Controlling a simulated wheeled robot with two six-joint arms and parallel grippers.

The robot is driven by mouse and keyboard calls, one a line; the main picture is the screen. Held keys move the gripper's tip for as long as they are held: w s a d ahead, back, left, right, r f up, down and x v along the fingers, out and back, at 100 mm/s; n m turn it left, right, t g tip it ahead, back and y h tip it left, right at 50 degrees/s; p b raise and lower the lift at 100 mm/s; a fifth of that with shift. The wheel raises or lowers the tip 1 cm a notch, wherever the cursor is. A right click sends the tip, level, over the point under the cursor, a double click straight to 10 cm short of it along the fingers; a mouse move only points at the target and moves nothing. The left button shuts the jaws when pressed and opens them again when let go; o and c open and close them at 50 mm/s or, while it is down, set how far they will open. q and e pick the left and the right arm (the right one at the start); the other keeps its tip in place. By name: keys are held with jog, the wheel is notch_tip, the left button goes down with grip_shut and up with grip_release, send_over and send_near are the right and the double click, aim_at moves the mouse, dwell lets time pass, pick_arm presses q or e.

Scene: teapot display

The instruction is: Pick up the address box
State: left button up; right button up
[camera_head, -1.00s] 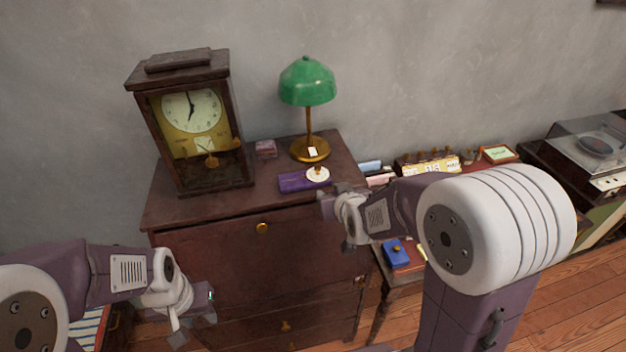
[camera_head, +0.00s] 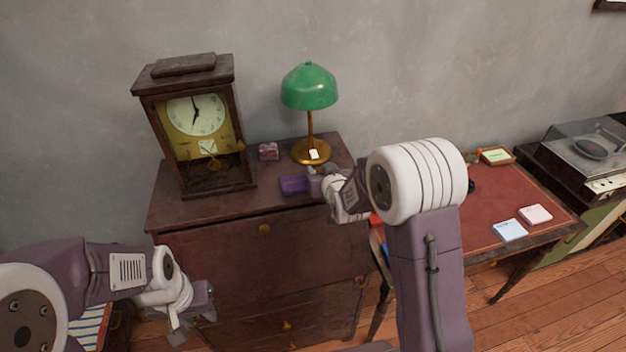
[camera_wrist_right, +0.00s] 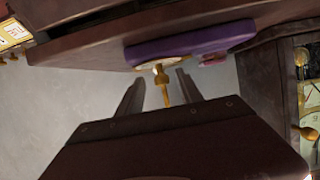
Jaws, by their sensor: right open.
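A flat purple box (camera_head: 294,185) lies on the dark wooden cabinet top, in front of the lamp; I cannot read whether it is the address box. In the head view my right gripper (camera_head: 318,173) is at its right end and hides part of it. In the right wrist view the purple box (camera_wrist_right: 190,43) lies beyond the fingertips of my right gripper (camera_wrist_right: 160,77), which are apart with nothing held between them. A gold stem shows between the fingers, behind the box. My left gripper (camera_head: 198,305) hangs low in front of the cabinet; its jaw gap is unclear.
A lamp with a green shade (camera_head: 310,87) stands behind the box. A clock (camera_head: 197,125) and a small pink box (camera_head: 268,152) are to the left. A red-topped desk (camera_head: 490,205) with two note pads stands right, beside a record player (camera_head: 590,150). The cabinet's front left top is clear.

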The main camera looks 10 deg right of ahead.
jog(key=shift+w+f, duration=0.25)
jog(key=shift+w, duration=0.25)
jog(key=shift+s, duration=0.1)
jog(key=shift+s+a+r, duration=0.1)
jog(key=c, duration=0.4)
grip_shut()
notch_tip(320, 180, up, 4)
jog(key=shift+r, duration=0.2)
jog(key=w+d+r+p, duration=0.1)
jog(key=d+r, duration=0.2)
jog(key=d, duration=0.3)
jog(key=w+d+r+p, duration=0.1)
jog(key=d+r+p, duration=0.1)
jog(key=d, duration=0.3)
jog(key=shift+d+r, duration=0.35)
jog(key=shift+r, duration=0.55)
